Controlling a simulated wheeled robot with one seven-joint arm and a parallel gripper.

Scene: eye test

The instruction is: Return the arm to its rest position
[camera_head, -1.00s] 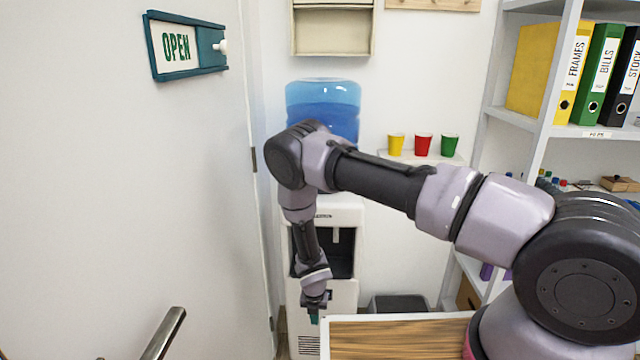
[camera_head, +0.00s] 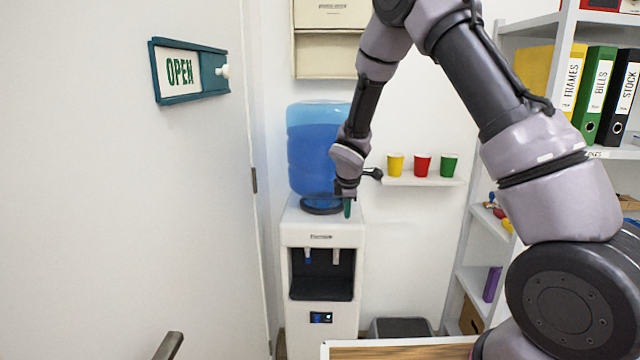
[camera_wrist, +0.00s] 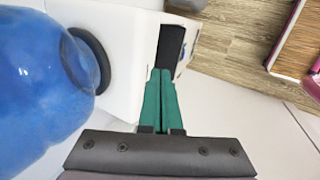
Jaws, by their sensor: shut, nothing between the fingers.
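My gripper (camera_head: 347,208) hangs from my raised arm, pointing down, in front of the water dispenser (camera_head: 323,235) near its top right edge in the head view. In the wrist view its green fingers (camera_wrist: 160,75) lie together with nothing between them. The dispenser's white body (camera_wrist: 115,50) shows beyond the fingertips. The blue water bottle (camera_wrist: 40,80) is at the left of the wrist view, beside the fingers, and stands on the dispenser in the head view (camera_head: 315,150). I cannot tell the exact gap between gripper and dispenser.
A shelf (camera_head: 420,182) holds yellow (camera_head: 395,165), red (camera_head: 422,165) and green (camera_head: 449,165) cups. Shelving (camera_head: 560,25) with binders stands at the right. The door (camera_head: 120,220) is at the left. A wooden-topped table (camera_head: 400,352) is at the bottom. A dark bin (camera_head: 400,328) stands behind it.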

